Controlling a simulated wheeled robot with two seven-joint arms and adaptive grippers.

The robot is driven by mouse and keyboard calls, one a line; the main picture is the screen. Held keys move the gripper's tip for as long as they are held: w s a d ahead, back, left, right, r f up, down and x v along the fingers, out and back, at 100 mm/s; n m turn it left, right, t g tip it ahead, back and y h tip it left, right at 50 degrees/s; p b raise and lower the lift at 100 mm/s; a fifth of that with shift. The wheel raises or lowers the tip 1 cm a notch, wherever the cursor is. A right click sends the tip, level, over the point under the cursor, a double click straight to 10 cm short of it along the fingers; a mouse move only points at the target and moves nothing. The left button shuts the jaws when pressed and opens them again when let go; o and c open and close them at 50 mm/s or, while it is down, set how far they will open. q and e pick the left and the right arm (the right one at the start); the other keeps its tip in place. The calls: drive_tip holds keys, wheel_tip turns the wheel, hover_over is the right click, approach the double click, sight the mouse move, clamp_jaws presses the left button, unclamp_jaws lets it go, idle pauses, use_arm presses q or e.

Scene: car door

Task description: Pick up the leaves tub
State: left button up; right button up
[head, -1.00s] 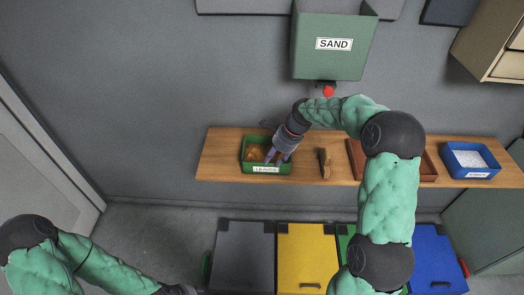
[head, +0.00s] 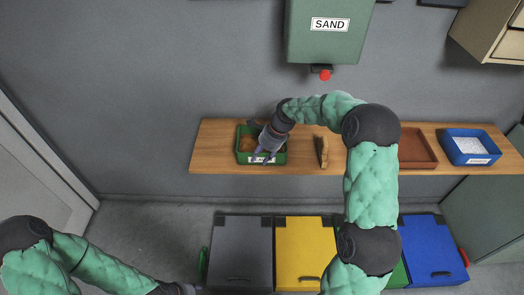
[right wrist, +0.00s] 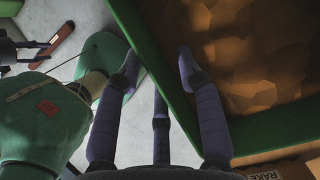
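The leaves tub (head: 240,160) is a small green open box with a white label and brown leaves in it. It stands on the wooden shelf, left of middle. My right gripper (head: 261,158) is at the tub's front wall, over the label side. In the right wrist view my right gripper (right wrist: 158,72) is open, with the green tub wall (right wrist: 160,75) running between its fingers. One finger is over the brown leaves and another is outside; contact cannot be told. My left gripper (head: 180,288) is low at the bottom edge, mostly cut off.
On the wooden shelf (head: 215,135), a brush (head: 321,151) lies right of the tub, then a brown tray (head: 416,150) and a blue tub (head: 468,147). A green SAND hopper (head: 328,45) hangs above. Grey (head: 240,255), yellow (head: 305,255) and blue (head: 430,255) bins stand below.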

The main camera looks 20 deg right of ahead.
drive_tip(key=shift+x, duration=0.9)
clamp_jaws()
drive_tip(key=shift+r, duration=0.1)
